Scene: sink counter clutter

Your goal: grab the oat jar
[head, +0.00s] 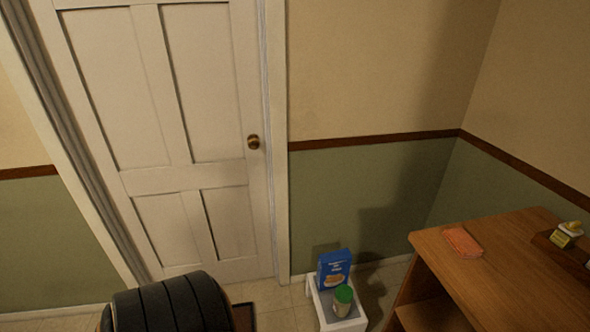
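A small jar with a green lid (343,298) stands on a low white stool (354,323) at the bottom of the head view. Its body looks pale, and I cannot read a label on it, so I cannot confirm that it holds oats. A blue box (334,270) stands upright on the same stool, just behind the jar. Neither of my grippers shows in this view.
A wooden desk (500,270) with an open shelf stands right of the stool, bearing an orange item (462,241) and a small yellow-topped item (567,235). A dark padded seat (170,305) is at lower left. A closed white door (170,140) is behind.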

